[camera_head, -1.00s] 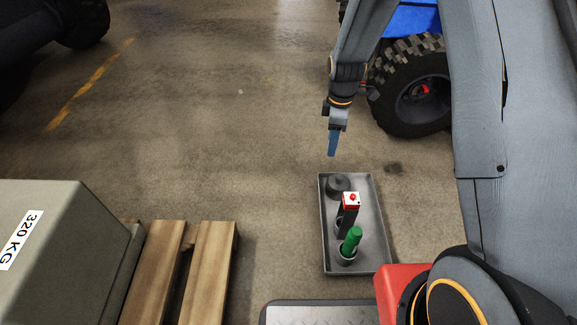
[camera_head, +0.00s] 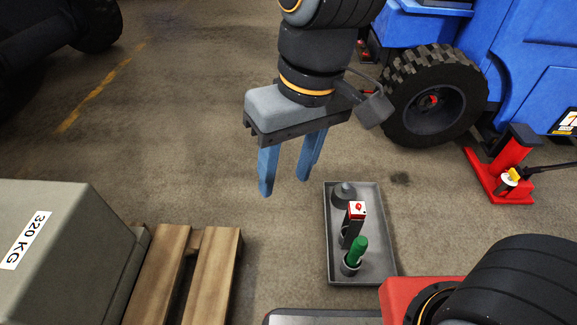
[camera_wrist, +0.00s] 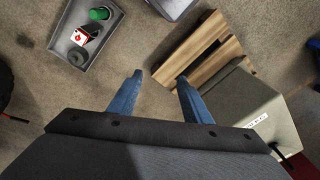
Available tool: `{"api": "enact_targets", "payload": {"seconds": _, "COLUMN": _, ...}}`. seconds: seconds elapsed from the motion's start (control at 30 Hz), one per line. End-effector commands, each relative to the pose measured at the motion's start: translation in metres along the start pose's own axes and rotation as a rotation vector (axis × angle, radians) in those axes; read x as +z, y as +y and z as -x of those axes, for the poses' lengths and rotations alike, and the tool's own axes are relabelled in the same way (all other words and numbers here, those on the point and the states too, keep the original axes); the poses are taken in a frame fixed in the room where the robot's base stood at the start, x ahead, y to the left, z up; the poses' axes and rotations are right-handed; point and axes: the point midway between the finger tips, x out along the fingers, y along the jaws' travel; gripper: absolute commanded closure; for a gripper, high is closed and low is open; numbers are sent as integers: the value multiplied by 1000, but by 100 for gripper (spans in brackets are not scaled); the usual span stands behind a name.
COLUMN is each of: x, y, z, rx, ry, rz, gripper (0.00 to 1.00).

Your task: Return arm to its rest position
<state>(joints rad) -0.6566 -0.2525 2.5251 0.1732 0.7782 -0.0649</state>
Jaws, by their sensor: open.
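My gripper (camera_head: 284,182) hangs in the upper middle of the head view, its blue fingers pointing down and spread apart. Nothing is between them. In the wrist view my gripper (camera_wrist: 158,88) is also open and empty, with bare floor and the edge of a wooden pallet (camera_wrist: 205,60) beyond its fingertips. In the head view it appears above and left of a grey tray (camera_head: 377,250), apart from it. The tray holds a green-handled item (camera_head: 358,248), a dark item with a red and white top (camera_head: 356,210) and a dark round piece (camera_head: 343,193).
A blue vehicle (camera_head: 520,70) with a big black tyre (camera_head: 433,103) is at upper right, near a red stand (camera_head: 505,165). The left middle floor is clear.

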Motion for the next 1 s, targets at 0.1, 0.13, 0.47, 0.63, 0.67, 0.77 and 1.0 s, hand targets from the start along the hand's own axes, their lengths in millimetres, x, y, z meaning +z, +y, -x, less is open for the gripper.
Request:
{"api": "enact_targets", "payload": {"seconds": 0.1, "x": 15, "y": -9, "z": 4, "rx": -9, "ry": 1, "rz": -33, "gripper": 55}}
{"api": "enact_targets", "payload": {"seconds": 0.13, "x": 17, "y": -10, "z": 4, "rx": -10, "ry": 1, "rz": -38, "gripper": 55}}
{"api": "enact_targets", "payload": {"seconds": 0.47, "x": 19, "y": -10, "z": 4, "rx": -11, "ry": -1, "rz": -47, "gripper": 55}}
{"api": "enact_targets", "payload": {"seconds": 0.63, "x": 19, "y": -10, "z": 4, "rx": -11, "ry": 0, "rz": -47, "gripper": 55}}
{"api": "enact_targets", "payload": {"seconds": 0.67, "x": 19, "y": -10, "z": 4, "rx": -11, "ry": 0, "rz": -47, "gripper": 55}}
{"api": "enact_targets", "payload": {"seconds": 0.77, "x": 19, "y": -10, "z": 4, "rx": -11, "ry": 0, "rz": -47, "gripper": 55}}
{"api": "enact_targets", "payload": {"seconds": 1.0, "x": 19, "y": -10, "z": 4, "rx": -11, "ry": 0, "rz": -46, "gripper": 55}}
